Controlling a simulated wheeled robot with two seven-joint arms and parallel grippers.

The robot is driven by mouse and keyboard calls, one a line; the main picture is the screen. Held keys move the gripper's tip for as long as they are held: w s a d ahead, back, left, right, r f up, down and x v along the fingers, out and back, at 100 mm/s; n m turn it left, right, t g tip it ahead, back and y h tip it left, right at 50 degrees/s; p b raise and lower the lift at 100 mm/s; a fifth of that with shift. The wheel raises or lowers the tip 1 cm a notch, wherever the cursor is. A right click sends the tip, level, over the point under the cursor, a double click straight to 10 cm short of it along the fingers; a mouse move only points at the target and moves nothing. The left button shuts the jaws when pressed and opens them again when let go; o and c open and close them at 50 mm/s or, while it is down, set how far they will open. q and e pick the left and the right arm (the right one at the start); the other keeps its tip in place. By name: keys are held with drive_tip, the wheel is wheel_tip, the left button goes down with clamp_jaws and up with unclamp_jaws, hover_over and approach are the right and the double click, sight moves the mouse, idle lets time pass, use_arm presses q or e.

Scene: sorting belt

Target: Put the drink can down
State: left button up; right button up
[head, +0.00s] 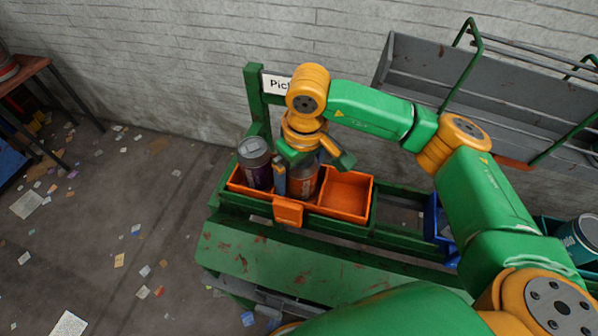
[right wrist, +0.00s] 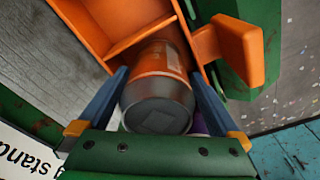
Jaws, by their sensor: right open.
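The drink can (head: 303,184), orange with a grey metal end, stands in the orange bin (head: 345,196), in the compartment left of the empty right one. My right gripper (head: 312,176) is over it, open, with one finger on each side. In the right wrist view the can (right wrist: 158,88) sits between the open fingers (right wrist: 158,76), its grey end toward the camera. I cannot tell whether either finger touches it. A second, dark purple can (head: 255,165) with a grey top stands at the bin's left end. My left gripper is not in view.
The bin rests on a green stand (head: 250,255) with a sign (head: 277,83) behind it. A blue bin (head: 432,220) and a teal can (head: 580,240) are to the right. A grey chute (head: 425,70) is behind my right arm. The bin's right compartment is free.

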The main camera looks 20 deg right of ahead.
drive_tip(key=r, duration=0.8)
drive_tip(key=s+r, duration=0.1)
drive_tip(key=r, duration=0.3)
drive_tip(key=shift+d+r, duration=0.2)
